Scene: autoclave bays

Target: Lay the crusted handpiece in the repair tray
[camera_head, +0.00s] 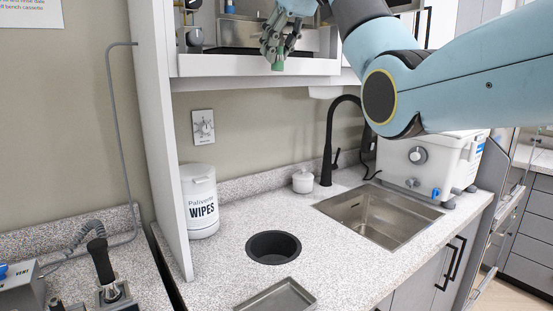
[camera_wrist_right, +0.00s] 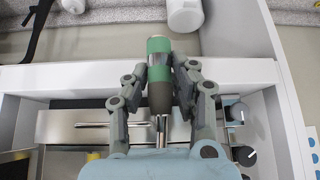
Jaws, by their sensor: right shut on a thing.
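My right gripper (camera_head: 283,42) is high in front of the upper shelf, shut on a green handpiece (camera_head: 278,63) whose green end points down below the fingers. In the right wrist view the handpiece (camera_wrist_right: 159,73) sits between the fingertips (camera_wrist_right: 160,90). It has a green body, a silver band and a dark end; I cannot make out any crust. A shallow metal tray (camera_head: 302,290) lies empty on the counter at the bottom edge, partly cut off. No label shows on it, so I cannot tell if it is the repair tray. My left gripper is not in view.
The shelf edge (camera_head: 258,66) is close behind the gripper. On the counter are a wipes tub (camera_head: 199,195), a round black opening (camera_head: 273,246), a sink (camera_head: 377,213) with a black faucet (camera_head: 329,150), and a white machine (camera_head: 430,160). A tall white panel (camera_head: 155,120) stands left.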

